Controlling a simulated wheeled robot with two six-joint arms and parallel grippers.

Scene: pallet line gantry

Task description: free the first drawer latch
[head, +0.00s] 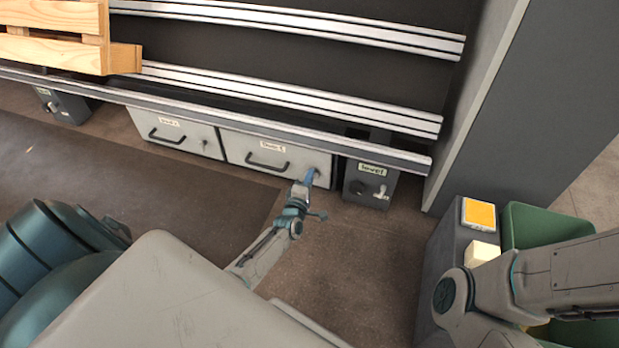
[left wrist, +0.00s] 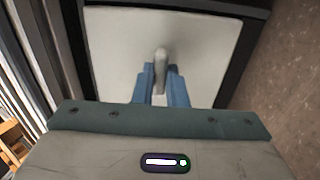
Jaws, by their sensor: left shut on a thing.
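Two pale drawers sit under the rail. The right drawer (head: 240,146), whose label seems to read Drawer 1, has a dark bar handle (head: 268,161). My left gripper (head: 310,178) is at this drawer's right end. In the left wrist view, its blue fingers (left wrist: 162,80) are shut on a small grey latch (left wrist: 162,55) standing out from the pale drawer front (left wrist: 115,45). The fingers hide the latch in the head view. The drawer looks closed. My right arm comes in from the right; its gripper is not in view.
The left drawer (head: 150,118) has its own handle and a small latch. A dark switch box (head: 368,184) stands just right of my left gripper. A wooden pallet (head: 50,52) rests on the rails (head: 290,92). A green bin (head: 540,222) stands at right.

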